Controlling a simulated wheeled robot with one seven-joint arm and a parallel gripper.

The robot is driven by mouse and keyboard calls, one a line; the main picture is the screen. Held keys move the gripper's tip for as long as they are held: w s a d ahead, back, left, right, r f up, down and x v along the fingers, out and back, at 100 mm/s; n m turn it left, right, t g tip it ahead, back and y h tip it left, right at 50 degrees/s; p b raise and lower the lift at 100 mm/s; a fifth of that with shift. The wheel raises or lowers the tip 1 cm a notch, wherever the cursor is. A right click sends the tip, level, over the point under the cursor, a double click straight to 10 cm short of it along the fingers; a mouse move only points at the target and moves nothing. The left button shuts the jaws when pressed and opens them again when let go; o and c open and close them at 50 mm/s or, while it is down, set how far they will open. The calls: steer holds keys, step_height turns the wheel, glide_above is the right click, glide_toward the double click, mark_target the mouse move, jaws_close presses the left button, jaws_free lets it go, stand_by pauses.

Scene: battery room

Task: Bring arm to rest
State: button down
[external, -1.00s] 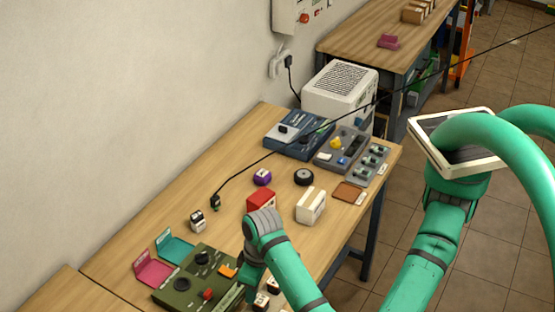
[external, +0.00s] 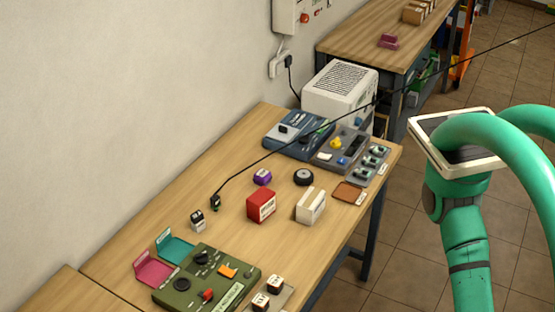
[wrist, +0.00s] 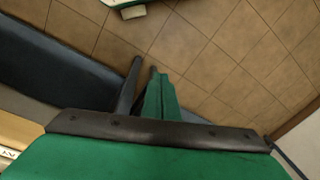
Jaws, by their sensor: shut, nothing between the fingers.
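My gripper (wrist: 146,95) shows in the wrist view with its two fingers close together and nothing between them. It is over the tiled floor (wrist: 215,60), beside a dark table leg or frame (wrist: 60,70). In the external view my gripper is out of frame. My green arm (external: 465,240) hangs down at the right, clear of the workbench, and its lower part leaves the bottom edge.
The workbench (external: 130,240) holds a green control box (external: 225,290), a red box (external: 261,205), a white box (external: 310,205), a blue device (external: 290,140) and several small items. A white ventilated unit (external: 335,95) stands at the back. Floor at the right is open.

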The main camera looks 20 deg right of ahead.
steer(key=w+f+m+t+y, duration=0.4)
steer(key=w+f+m, duration=0.2)
steer(key=w+d+r+m+t, duration=0.2)
steer(key=w+d+m+t, duration=0.2)
steer(key=w+d, duration=0.75)
steer(key=w+d+r+m+t+h, duration=0.1)
steer(key=w+d+r, duration=0.3)
steer(key=d, duration=0.4)
steer(key=w+d+r+m+t+h, duration=0.1)
steer(key=w+d+r+t+h, duration=0.1)
steer(key=w+d+r+t, duration=0.2)
steer(key=w+d+r+m+t+h, duration=0.1)
steer(key=w+d+r+m+t, duration=0.1)
steer(key=w+d+r, duration=0.3)
steer(key=d+r+t, duration=0.1)
steer(key=d+r, duration=0.2)
steer(key=d, duration=0.4)
steer(key=shift+d+h, duration=0.3)
steer(key=shift+d, duration=0.1)
steer(key=c, duration=2.4)
jaws_free()
steer(key=shift+w, duration=0.1)
steer(key=shift+c, duration=0.2)
